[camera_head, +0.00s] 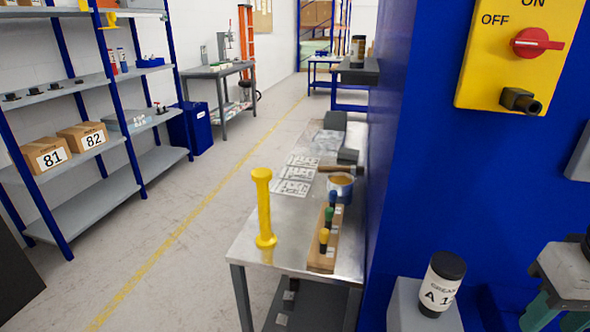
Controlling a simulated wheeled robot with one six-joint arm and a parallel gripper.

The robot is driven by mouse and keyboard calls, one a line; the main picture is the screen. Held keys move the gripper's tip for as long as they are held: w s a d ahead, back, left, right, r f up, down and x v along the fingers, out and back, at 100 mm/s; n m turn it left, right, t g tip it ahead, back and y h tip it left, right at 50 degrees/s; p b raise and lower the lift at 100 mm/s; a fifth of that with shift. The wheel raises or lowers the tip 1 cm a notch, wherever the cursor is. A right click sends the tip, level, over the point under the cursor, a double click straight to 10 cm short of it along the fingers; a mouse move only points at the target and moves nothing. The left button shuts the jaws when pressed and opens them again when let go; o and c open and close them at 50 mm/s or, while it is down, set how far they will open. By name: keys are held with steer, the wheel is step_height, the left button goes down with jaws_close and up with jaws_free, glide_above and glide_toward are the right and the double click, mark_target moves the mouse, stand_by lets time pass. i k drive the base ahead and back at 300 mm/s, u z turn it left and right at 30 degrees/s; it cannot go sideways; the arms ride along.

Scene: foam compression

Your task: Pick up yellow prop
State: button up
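A yellow prop (264,208), a post with a wider top and a wider round base, stands upright on the near left part of a metal table (262,239). Its whole side facing me is in view and nothing covers it.
Right of the prop, a wooden rack (322,258) holds several coloured-handled tools. A blue wall (440,180) closes the table's right side. A labelled jar (441,283) stands at front right. The floor (175,205) left is clear.

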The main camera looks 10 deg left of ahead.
mark_target(267, 238)
steer(key=u, duration=1.35)
steer(key=k, duration=0.6)
steer(key=z, duration=0.35)
steer(key=i, duration=0.45)
